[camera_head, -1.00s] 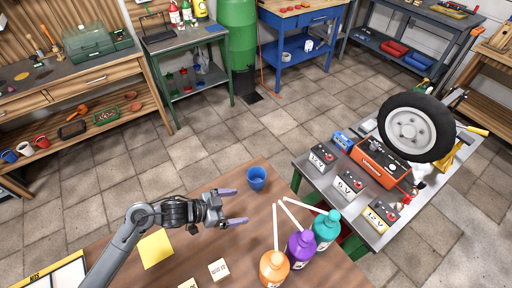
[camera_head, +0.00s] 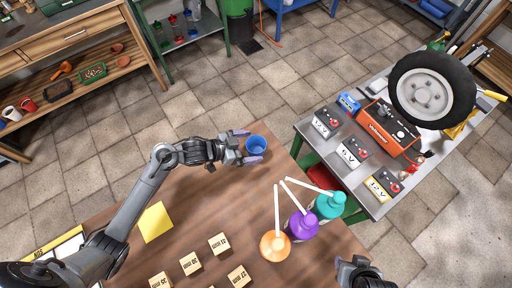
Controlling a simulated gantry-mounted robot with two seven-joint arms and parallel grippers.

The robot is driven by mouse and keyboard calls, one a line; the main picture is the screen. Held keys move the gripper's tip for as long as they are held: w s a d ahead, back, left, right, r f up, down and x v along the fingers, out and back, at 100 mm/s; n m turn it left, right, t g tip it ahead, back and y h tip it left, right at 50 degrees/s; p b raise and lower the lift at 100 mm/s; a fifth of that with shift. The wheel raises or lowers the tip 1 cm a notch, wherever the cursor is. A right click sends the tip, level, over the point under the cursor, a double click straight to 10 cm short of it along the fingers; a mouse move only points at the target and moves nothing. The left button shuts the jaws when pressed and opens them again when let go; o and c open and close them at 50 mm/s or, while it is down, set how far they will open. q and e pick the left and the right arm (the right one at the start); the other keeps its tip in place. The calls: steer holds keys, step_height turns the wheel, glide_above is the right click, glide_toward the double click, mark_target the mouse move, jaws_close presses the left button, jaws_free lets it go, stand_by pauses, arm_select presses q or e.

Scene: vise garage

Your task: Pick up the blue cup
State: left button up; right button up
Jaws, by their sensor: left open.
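The blue cup (camera_head: 256,144) stands upright near the far edge of the brown wooden table (camera_head: 190,215). My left gripper (camera_head: 246,146) is open, with its purple-tipped fingers beside the cup, one at its far-left side and one at its near side. The cup appears to be at the mouth of the fingers; whether they touch it I cannot tell. My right gripper (camera_head: 358,270) shows only in part at the bottom edge, and its fingertips are not clear.
Orange (camera_head: 273,246), purple (camera_head: 301,226) and teal (camera_head: 329,206) bottles with long white spouts stand right of the cup. Several labelled wooden blocks (camera_head: 219,243) and a yellow note (camera_head: 155,222) lie nearer. A metal bench (camera_head: 335,160) holds batteries and a wheel (camera_head: 432,92).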

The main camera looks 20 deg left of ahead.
mark_target(264, 144)
arm_select(q)
steer(key=shift+x, duration=2.5)
steer(key=shift+w+a+r, duration=0.1)
steer(key=c, duration=1)
steer(key=shift+o, duration=0.2)
